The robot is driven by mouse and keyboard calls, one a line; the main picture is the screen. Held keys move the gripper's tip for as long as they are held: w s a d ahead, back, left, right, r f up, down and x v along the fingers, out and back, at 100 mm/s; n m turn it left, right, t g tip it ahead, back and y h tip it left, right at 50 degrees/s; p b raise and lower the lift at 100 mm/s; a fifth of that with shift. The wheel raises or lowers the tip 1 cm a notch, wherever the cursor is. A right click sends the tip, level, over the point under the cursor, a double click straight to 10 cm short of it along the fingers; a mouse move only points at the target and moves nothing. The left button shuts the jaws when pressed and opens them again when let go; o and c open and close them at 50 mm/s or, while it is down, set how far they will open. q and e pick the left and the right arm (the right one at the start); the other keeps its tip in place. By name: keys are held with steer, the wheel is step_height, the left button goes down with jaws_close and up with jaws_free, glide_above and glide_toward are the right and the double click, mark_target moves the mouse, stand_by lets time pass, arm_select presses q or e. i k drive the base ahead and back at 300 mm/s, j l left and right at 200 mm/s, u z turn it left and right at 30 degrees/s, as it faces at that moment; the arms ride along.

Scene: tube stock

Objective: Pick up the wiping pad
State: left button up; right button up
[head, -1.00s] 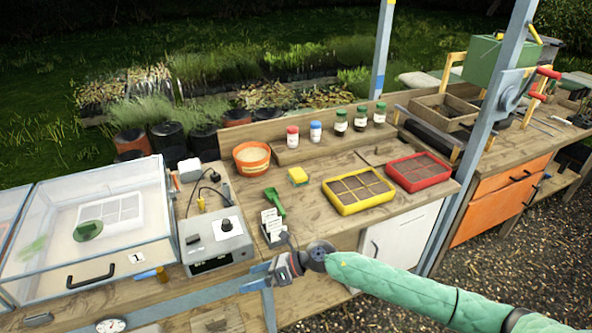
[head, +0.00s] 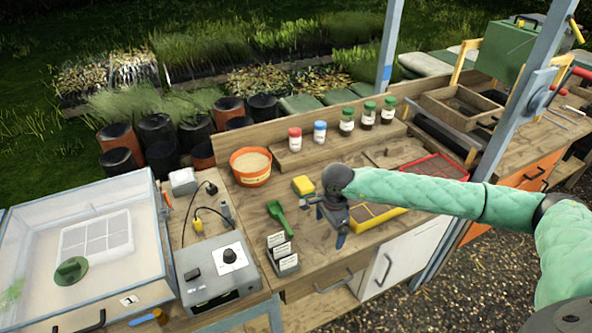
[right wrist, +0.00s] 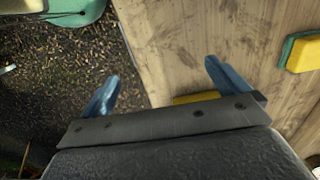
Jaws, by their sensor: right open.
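The wiping pad (head: 303,186), a small yellow block with a green layer, lies on the wooden bench between the orange pot and the yellow tray. In the right wrist view the pad (right wrist: 304,54) shows at the right edge, partly cut off, to the right of the fingers. My right gripper (head: 326,222) is open and empty above the bench, just right of the pad and nearer the front edge. Its two blue fingers (right wrist: 163,80) stand apart in the right wrist view. My left gripper is not in view.
An orange pot (head: 250,168) and several lidded jars stand behind.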

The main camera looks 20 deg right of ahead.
mark_target(303, 187)
steer(key=i, duration=0.9)
